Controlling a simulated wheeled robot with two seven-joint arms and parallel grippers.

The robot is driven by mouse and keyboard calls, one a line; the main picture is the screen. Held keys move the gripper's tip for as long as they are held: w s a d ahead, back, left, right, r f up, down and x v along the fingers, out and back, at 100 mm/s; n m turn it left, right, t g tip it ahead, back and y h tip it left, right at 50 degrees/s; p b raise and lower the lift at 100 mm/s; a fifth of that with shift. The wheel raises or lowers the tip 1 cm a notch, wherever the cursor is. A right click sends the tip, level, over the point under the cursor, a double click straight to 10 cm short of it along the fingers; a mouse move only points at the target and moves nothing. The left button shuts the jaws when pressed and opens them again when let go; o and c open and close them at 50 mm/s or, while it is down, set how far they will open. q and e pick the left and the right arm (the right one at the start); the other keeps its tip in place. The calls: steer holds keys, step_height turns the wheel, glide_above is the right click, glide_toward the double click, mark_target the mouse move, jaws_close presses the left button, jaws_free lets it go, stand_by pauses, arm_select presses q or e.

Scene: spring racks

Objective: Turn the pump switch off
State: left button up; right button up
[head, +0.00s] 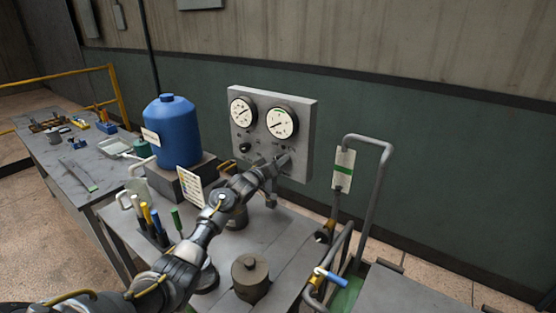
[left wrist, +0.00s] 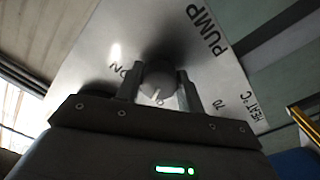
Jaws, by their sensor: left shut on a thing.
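The pump switch is a round grey knob (left wrist: 158,76) below the word PUMP on the metal plate in the left wrist view. A short white mark shows on the knob, and the letters ON stand beside it. I cannot tell which setting the mark points to. My left gripper (left wrist: 158,88) has one finger on each side of the knob and is shut on it. In the head view my left gripper (head: 283,161) reaches the lower right of the grey gauge panel (head: 304,120) and hides the switch. My right gripper is not in view.
Two round gauges (head: 281,123) and a black knob (head: 245,148) are on the panel. A blue tank (head: 171,132) stands left of it. A lidded pot (head: 250,277) and a blue-handled valve (head: 331,277) are at the front. A bent pipe (head: 386,190) rises at the right.

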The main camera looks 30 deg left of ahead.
arm_select(q)
steer(key=shift+n, duration=0.5)
steer(key=o, duration=1)
steer(key=s+b, duration=0.1)
steer(key=s, duration=0.2)
steer(key=s+a, duration=0.1)
steer(key=s, duration=0.3)
steer(key=s+b, duration=0.1)
steer(key=s, duration=0.2)
steer(key=shift+s+a+f+b, duration=0.1)
steer(key=shift+s+a+b, duration=0.2)
steer(key=shift+s, duration=0.05)
